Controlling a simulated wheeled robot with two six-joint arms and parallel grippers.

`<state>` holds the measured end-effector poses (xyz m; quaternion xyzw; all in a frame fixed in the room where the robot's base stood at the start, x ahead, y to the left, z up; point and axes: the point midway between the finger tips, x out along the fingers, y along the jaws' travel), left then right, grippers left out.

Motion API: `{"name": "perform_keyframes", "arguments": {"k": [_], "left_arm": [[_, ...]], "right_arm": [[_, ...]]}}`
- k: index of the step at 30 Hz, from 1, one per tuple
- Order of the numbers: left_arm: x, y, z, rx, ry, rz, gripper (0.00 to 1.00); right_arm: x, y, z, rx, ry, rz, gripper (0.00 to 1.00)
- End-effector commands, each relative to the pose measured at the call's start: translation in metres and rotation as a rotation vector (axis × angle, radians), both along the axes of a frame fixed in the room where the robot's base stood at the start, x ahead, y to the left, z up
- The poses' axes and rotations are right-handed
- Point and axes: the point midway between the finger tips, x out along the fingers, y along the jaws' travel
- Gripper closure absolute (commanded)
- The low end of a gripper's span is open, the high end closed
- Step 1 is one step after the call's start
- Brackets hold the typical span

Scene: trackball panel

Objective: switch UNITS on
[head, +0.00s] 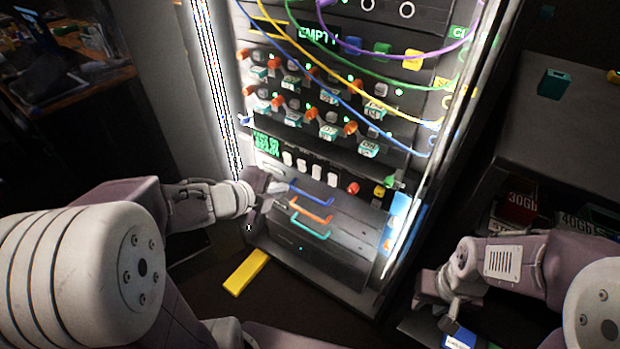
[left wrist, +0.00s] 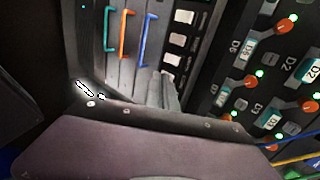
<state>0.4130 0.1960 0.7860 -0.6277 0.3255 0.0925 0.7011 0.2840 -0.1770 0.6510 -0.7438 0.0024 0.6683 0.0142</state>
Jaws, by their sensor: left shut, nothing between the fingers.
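Contact cannot be told. My right gripper (head: 440,292) is low at the right, away from the panel; its fingers are unclear.
Blue, orange and teal handles (head: 311,209) stick out below the switches. Red (head: 352,188) and yellow (head: 379,191) buttons sit right of the row. Orange knobs and hanging cables (head: 345,85) fill the panel above. A yellow bar (head: 246,272) lies on the floor.

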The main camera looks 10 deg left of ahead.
Motion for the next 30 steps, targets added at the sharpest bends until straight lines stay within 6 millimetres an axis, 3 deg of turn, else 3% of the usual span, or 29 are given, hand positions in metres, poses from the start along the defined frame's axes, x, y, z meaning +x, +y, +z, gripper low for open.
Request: {"name": "perform_keyframes", "arguments": {"k": [9,12,20,24,30], "left_arm": [[0.019,-0.009,-0.013,-0.005,0.008,-0.003,1.0],[0.037,-0.015,-0.036,0.0,0.001,-0.007,1.0],[0.08,-0.031,-0.066,0.0,0.001,-0.004,1.0],[0.101,-0.038,-0.062,0.0,0.0,-0.004,1.0],[0.114,-0.042,-0.063,0.0,0.001,-0.002,1.0]], "right_arm": [[0.0,0.0,0.011,0.0,0.0,0.0,0.68],[0.0,0.0,-0.012,0.0,0.0,0.0,0.68],[0.0,0.0,-0.041,0.0,0.0,0.0,0.68],[0.0,0.0,-0.039,0.0,0.0,0.0,0.68],[0.0,0.0,-0.04,0.0,0.0,0.0,0.68]]}}
